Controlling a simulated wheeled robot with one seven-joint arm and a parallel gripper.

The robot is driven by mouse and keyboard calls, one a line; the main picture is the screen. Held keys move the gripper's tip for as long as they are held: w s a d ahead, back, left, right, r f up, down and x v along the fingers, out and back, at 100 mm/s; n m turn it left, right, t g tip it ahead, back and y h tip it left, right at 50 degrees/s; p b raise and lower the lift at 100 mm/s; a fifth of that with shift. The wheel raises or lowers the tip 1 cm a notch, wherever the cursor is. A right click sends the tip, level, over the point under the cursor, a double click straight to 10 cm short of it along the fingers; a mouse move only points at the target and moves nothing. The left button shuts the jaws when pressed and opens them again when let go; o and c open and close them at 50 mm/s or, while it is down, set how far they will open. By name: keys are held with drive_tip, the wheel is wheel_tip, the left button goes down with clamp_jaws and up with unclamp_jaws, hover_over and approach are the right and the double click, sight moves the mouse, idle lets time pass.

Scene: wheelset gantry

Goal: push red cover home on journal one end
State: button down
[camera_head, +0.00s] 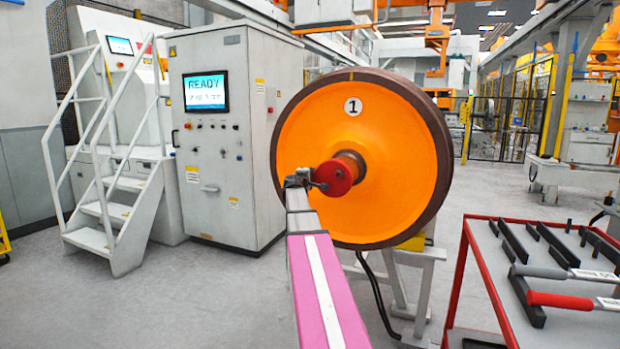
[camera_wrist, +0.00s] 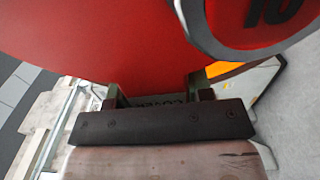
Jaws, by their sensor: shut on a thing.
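The red cover (camera_head: 334,178) is a round disc at the end of the brown journal (camera_head: 352,163), at the middle of the orange wheel marked 1 (camera_head: 390,120). I cannot tell how far it sits over the journal. My gripper (camera_head: 303,178) is at the left edge of the cover. In the wrist view the cover (camera_wrist: 90,35) fills the upper left as a large red surface. My gripper (camera_wrist: 155,99) is shut there on a small dark lettered part at the cover's lower edge; its lettering is partly hidden. The journal is hidden in the wrist view.
A grey cabinet (camera_head: 222,140) with a READY screen stands left of the wheel, with white steps (camera_head: 110,215) beyond it. A red-edged table (camera_head: 490,275) with dark bars and a red-handled tool (camera_head: 560,300) stands at right.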

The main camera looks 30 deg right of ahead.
drive_tip(key=shift+w+d, duration=0.35)
drive_tip(key=shift+c, duration=2.3)
unclamp_jaws()
drive_tip(key=v, duration=1)
drive_tip(key=shift+s+a, duration=0.2)
drive_tip(key=shift+s, duration=0.1)
